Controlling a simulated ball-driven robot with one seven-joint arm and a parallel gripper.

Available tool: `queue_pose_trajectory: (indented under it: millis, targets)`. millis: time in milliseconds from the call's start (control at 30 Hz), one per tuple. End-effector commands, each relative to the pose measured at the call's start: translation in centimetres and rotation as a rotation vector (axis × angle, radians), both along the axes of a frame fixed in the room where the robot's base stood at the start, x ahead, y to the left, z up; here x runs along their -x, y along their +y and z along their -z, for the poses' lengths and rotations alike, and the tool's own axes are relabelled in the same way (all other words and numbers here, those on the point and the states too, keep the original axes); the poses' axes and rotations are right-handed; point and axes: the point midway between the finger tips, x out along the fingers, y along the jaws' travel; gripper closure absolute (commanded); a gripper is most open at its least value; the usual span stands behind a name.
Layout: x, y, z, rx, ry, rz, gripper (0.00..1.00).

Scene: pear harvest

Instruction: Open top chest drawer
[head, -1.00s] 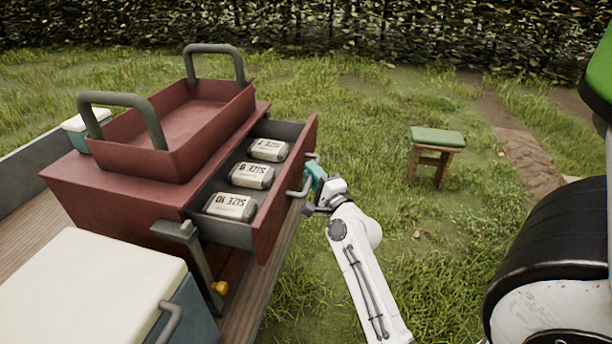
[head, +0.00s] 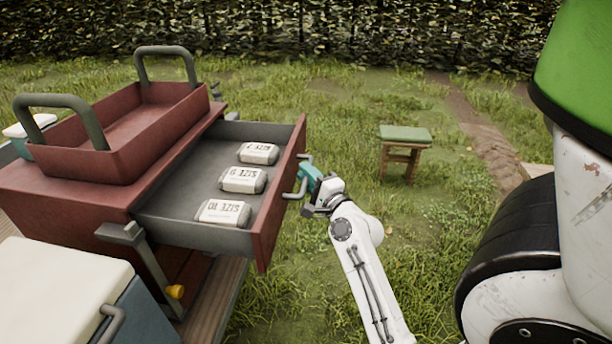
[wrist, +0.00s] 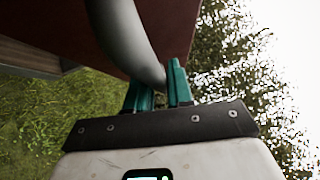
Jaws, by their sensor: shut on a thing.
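The red chest (head: 70,190) stands at the left in the head view. Its top drawer (head: 280,195) is pulled well out to the right and shows a grey inside. My gripper (head: 308,179) is at the front of the drawer, shut on the grey drawer handle (head: 299,187). In the wrist view, the teal fingers (wrist: 158,90) are on either side of the curved handle (wrist: 125,40), with the red drawer front behind it.
Several grey packs with size labels (head: 243,180) lie in the drawer. A red tray (head: 130,125) with two grey handles sits on the chest. A white-lidded cooler (head: 60,290) is in front. A green-topped stool (head: 405,135) stands on open grass.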

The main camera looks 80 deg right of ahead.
Motion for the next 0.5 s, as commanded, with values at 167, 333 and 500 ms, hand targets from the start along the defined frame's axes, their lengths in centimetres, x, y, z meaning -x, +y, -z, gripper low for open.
queue_pose_trajectory:
  millis: [167, 333, 500]
  targets:
    - [-0.09, 0.08, 0.14, -0.002, 0.002, -0.003, 0.71]
    - [-0.07, 0.05, 0.09, -0.002, 0.001, -0.001, 0.60]
    - [-0.04, 0.05, 0.06, 0.000, 0.001, -0.001, 0.60]
